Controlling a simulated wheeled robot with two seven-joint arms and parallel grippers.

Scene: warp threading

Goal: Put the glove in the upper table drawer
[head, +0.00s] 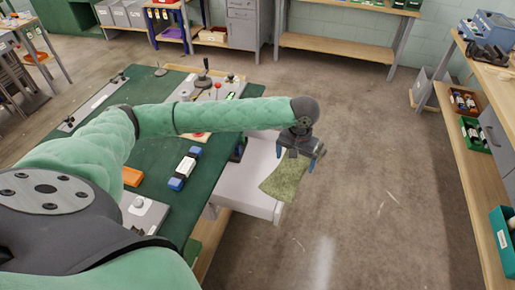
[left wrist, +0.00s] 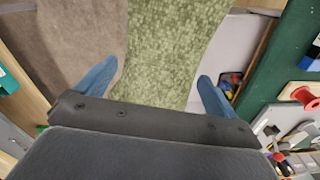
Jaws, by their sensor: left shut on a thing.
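The glove (head: 285,178) is a flat, mottled olive-green piece. My left gripper (head: 301,150) is shut on it, and it hangs below the fingers. In the left wrist view, the glove (left wrist: 172,48) lies between the blue fingers (left wrist: 155,88). The pale grey upper table drawer (head: 243,188) is pulled out from the side of the green-topped table. The glove overlaps the drawer's right edge in the head view; I cannot tell whether they touch. Part of the drawer's inside (left wrist: 232,50) shows right of the glove in the left wrist view. My right gripper is not in view.
The green table (head: 150,165) bears a blue-and-white object (head: 184,170), an orange block (head: 131,176) and metal fixtures. A wooden shelf unit (head: 462,150) with bins stands at the right. The floor (head: 360,180) between is clear.

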